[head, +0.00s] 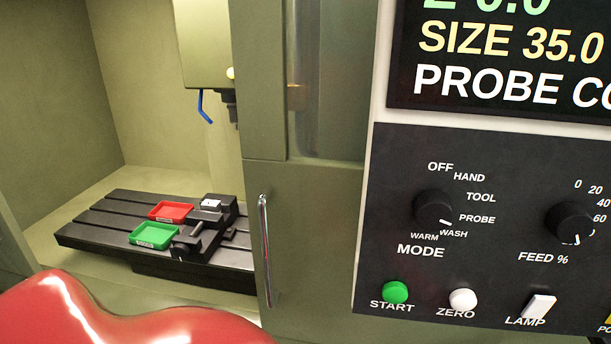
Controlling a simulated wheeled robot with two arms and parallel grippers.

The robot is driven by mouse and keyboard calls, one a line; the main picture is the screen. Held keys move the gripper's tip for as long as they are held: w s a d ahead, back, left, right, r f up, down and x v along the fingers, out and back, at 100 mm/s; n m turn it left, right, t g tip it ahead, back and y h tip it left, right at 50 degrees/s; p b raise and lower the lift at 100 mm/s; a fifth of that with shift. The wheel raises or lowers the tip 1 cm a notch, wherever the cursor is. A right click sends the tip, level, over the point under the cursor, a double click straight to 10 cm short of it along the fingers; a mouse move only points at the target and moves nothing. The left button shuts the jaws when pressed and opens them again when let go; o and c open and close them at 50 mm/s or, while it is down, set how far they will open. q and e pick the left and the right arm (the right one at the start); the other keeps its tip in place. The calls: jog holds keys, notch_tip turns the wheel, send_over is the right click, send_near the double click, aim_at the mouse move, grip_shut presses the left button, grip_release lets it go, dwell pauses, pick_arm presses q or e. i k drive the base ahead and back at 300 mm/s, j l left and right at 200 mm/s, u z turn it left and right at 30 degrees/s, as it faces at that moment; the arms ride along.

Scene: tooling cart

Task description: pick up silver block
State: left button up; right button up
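A small pale, silver-looking block (210,203) sits at the dark vise (203,222) on the machine table (95,227). It is small in the head view, and I cannot tell if the vise jaws clamp it. Neither of my grippers is in view.
A red tray (171,212) and a green tray (153,235) sit left of the vise; both look empty. A spindle (233,108) with a blue nozzle (204,107) hangs above. A door with a vertical handle (265,250) and a control panel (490,220) stand to the right.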

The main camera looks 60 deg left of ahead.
aim_at(208, 205)
jog(key=j+u, duration=0.1)
jog(key=u, duration=0.35)
jog(key=j+u, duration=0.1)
jog(key=u, duration=0.35)
jog(key=j+u, duration=0.1)
jog(key=u, duration=0.3)
jog(key=j+u, duration=0.1)
jog(key=u, duration=0.35)
jog(key=j+u, duration=0.1)
jog(key=u, duration=0.8)
jog(key=i+j+u, duration=0.1)
jog(key=u, duration=0.35)
jog(key=i+j, duration=0.1)
jog(key=i, duration=0.35)
jog(key=i+j, duration=0.15)
jog(key=i, duration=0.3)
